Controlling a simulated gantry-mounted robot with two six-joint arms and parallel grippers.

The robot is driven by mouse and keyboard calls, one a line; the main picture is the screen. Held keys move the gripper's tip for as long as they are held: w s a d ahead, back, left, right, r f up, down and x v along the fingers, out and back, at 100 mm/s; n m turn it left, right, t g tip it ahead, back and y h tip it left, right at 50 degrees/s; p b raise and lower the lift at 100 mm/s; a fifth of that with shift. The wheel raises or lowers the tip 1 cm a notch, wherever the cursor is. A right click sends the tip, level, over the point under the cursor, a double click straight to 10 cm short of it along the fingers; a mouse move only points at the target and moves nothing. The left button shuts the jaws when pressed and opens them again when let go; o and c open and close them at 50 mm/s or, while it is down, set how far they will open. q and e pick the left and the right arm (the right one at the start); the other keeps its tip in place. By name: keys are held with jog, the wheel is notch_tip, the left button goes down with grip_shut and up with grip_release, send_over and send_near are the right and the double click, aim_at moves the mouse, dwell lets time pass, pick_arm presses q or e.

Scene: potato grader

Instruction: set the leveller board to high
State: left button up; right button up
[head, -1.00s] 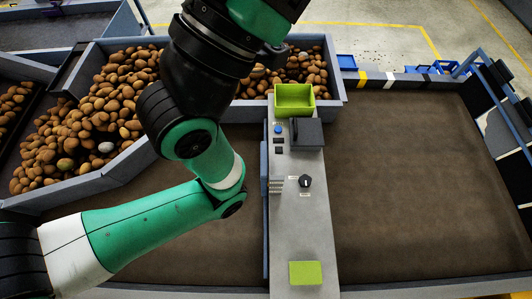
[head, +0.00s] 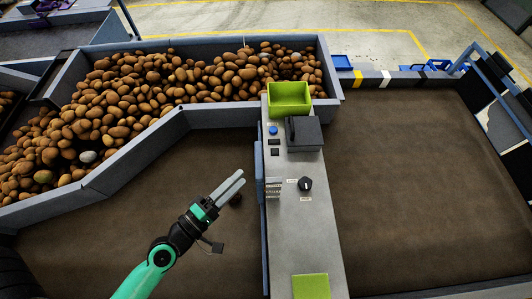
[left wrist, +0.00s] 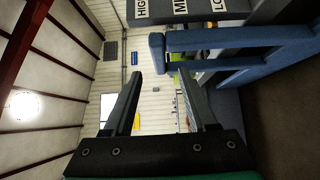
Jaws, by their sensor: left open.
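The leveller board (head: 260,180) appears as a narrow blue piece along the left side of the grey console. In the left wrist view its blue bars (left wrist: 240,42) stand at upper right, beside a grey plate with HIGH, MID and LOW labels (left wrist: 180,9). The label plate (head: 273,188) is small in the head view. I cannot tell which label the board is set at. My left gripper (head: 240,178) is open and empty, just left of the board and apart from it. Its fingers also show in the left wrist view (left wrist: 159,74). My right gripper is out of view.
The console carries a black dial (head: 305,184), a blue button (head: 273,130), a dark box (head: 304,134), a green bin (head: 289,96) and a green pad (head: 311,287). A potato-filled trough (head: 100,184) lies behind. The brown belt (head: 410,180) on the right is clear.

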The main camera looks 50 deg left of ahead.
pick_arm(q)
jog(key=w+p, duration=0.4)
jog(key=w, duration=0.7)
jog(key=shift+w+a, duration=0.35)
jog(key=shift+a, duration=0.1)
grip_shut()
jog(key=shift+r, duration=0.1)
dwell(0.6)
